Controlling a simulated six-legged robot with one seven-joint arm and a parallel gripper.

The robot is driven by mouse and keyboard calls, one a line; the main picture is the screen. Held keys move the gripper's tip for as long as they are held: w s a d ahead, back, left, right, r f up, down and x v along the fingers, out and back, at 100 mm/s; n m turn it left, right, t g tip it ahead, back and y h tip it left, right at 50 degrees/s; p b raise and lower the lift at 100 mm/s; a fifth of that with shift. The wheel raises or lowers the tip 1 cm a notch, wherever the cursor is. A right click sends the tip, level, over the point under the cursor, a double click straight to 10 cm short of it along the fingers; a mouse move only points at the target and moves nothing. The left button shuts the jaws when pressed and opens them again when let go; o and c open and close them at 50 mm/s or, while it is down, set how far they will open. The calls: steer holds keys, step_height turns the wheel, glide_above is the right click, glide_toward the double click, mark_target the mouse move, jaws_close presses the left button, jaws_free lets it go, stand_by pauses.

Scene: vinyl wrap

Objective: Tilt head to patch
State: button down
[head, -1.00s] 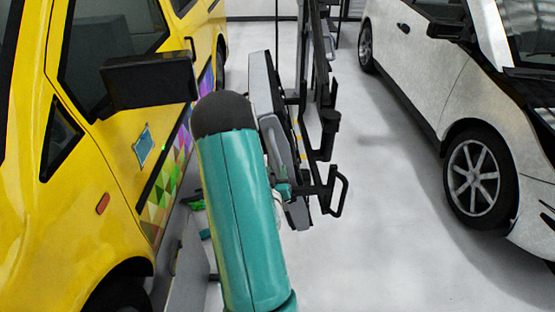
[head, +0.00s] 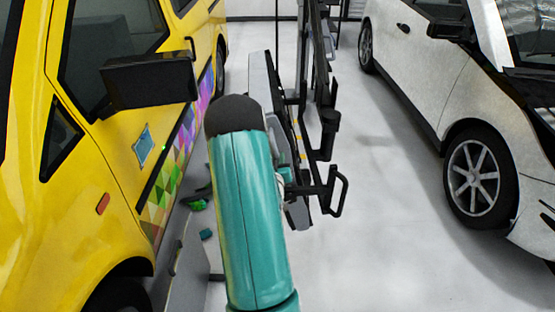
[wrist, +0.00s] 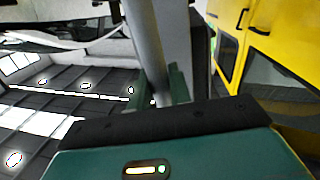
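The small blue patch (head: 144,145) sits on the side of the yellow van (head: 100,220), above a strip of coloured triangles. A long grey panel head (head: 262,85) hangs on a dark stand to the right of the van, partly hidden by my teal arm. A black handle (head: 335,192) projects at its lower right. In the head view my gripper is mostly hidden behind my arm. In the wrist view the two teal fingers of my gripper (wrist: 162,88) lie close against both sides of a grey bar (wrist: 148,45). The patch is not identifiable in the wrist view.
A white car (head: 440,110) stands on the right, with clear pale floor (head: 380,240) between it and the stand. The van's black mirror (head: 150,80) juts out left of my arm. Small green items (head: 197,205) lie low beside the van.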

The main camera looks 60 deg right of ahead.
steer(key=s+d+m, duration=0.2)
steer(key=s, duration=0.1)
steer(key=s+d, duration=0.1)
steer(key=shift+s+r+m+y, duration=0.3)
steer(key=shift+s+r+m, duration=0.1)
steer(key=c, duration=1.3)
jaws_free()
steer(key=shift+c, duration=0.2)
steer(key=shift+a, duration=0.1)
steer(key=v, duration=1.3)
steer(key=shift+a, duration=0.35)
steer(key=shift+s, duration=0.15)
